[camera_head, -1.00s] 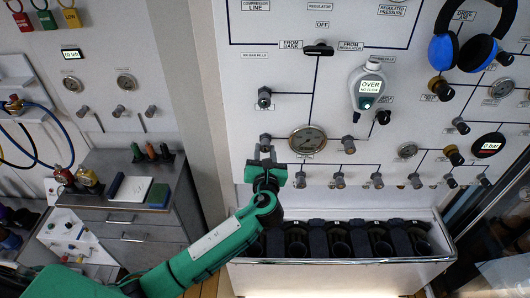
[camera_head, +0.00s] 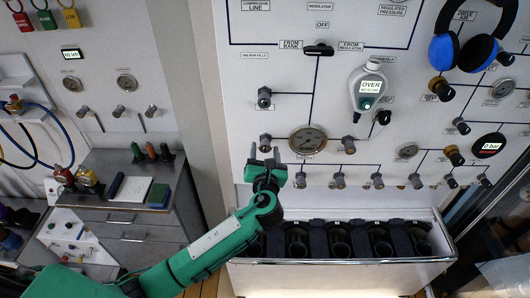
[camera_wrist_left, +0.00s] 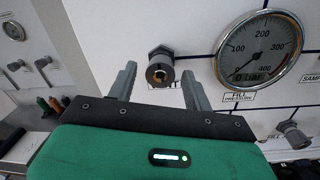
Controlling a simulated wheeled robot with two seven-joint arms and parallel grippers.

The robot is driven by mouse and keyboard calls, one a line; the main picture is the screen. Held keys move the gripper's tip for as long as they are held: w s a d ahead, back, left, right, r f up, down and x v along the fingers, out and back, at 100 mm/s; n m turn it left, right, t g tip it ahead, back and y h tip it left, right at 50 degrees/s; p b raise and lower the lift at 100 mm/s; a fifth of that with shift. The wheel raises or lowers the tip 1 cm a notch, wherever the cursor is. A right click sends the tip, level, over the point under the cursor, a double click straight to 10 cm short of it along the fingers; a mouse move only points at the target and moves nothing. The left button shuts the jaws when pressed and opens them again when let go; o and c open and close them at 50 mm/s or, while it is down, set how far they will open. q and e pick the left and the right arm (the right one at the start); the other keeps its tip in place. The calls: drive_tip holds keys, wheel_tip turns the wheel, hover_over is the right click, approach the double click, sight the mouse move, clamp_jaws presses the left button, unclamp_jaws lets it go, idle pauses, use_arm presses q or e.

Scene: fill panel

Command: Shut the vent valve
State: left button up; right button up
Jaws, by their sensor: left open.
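A dark hexagonal valve knob with a brass-coloured centre (camera_wrist_left: 160,68) is on the white panel, left of the round fill pressure gauge (camera_wrist_left: 259,50). Its label is mostly hidden, so I cannot confirm that it is the vent valve. In the head view the same knob (camera_head: 265,142) sits just above my left gripper (camera_head: 263,155). In the left wrist view my left gripper (camera_wrist_left: 159,72) is open, with one finger on each side of the knob and a clear gap on both sides. The gauge reads 0 bar. My right gripper is not in view.
A grey handheld meter (camera_head: 368,88) and blue headphones (camera_head: 464,47) hang above. A bin with dark cylinder slots (camera_head: 340,262) stands below the panel. A drawer cabinet (camera_head: 130,215) is at left.

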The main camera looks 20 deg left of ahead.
use_arm(q)
drive_tip(key=shift+s+d, duration=0.1)
drive_tip(key=shift+s, duration=0.15)
drive_tip(key=b+v, duration=0.5)
drive_tip(key=v, duration=0.8)
drive_tip(key=shift+s, duration=0.15)
drive_tip(key=shift+f, duration=0.1)
